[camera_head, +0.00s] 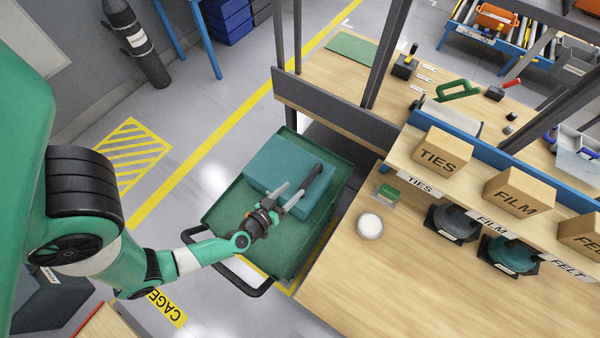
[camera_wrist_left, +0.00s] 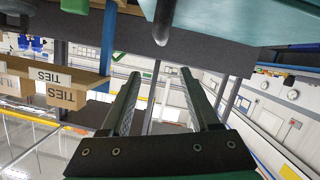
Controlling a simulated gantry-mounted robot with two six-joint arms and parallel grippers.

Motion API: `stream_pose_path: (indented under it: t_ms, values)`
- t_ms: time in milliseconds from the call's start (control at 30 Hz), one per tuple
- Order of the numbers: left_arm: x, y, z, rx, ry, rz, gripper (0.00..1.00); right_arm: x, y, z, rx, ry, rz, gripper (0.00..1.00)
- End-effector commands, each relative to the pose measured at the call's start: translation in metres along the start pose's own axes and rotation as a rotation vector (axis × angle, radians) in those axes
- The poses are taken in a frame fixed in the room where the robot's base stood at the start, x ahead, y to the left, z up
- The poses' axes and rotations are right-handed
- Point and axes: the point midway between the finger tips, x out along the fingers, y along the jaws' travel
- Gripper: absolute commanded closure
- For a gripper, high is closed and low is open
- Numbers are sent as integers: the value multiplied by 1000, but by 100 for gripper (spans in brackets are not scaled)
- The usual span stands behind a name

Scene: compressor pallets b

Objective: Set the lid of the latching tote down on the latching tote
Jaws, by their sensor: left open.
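A teal box-shaped thing (camera_head: 276,158) lies on the green tray of a cart, left of the bench. From above I cannot tell whether it is the latching tote, its lid, or both together. My left gripper (camera_head: 302,178) is over its right part, its two fingers apart, with nothing clearly held. In the left wrist view the fingers (camera_wrist_left: 160,75) are also spread, with an empty gap between them. A teal surface (camera_wrist_left: 250,22) shows at the upper right there. The fingers and wrist hide part of the teal thing. My right gripper is not in view.
The green cart tray (camera_head: 222,215) has a black handle (camera_head: 262,290) at its front. The wooden bench (camera_head: 370,290) is close on its right, with a dish (camera_head: 370,226) and a shelf of boxes such as TIES (camera_head: 443,153). Dark posts rise behind the cart. Floor left of it is clear.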

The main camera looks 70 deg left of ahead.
Motion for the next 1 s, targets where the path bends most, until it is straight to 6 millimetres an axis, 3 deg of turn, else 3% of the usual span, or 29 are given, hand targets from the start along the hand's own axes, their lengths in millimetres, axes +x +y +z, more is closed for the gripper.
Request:
stream_pose_path:
  t_ms: [100,467,567,667,767,800,867,900,967,1000]
  values:
    - [-8,0,0,0,0,0,38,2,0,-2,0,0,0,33]
    - [-8,-1,0,0,0,-1,38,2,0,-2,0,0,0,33]
    - [-1,11,-8,-5,16,27,38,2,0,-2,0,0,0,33]
    - [20,54,-38,-22,68,129,38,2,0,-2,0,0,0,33]
    - [44,130,-96,-35,162,307,38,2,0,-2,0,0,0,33]
    - [49,167,-126,-35,207,393,38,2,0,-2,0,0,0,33]
    - [50,222,-175,-24,278,518,38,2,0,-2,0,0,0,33]
    - [46,256,-208,-10,327,596,38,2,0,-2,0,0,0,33]
    - [33,305,-260,18,404,703,38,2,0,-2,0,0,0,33]
    - [20,334,-296,41,458,765,38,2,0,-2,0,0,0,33]
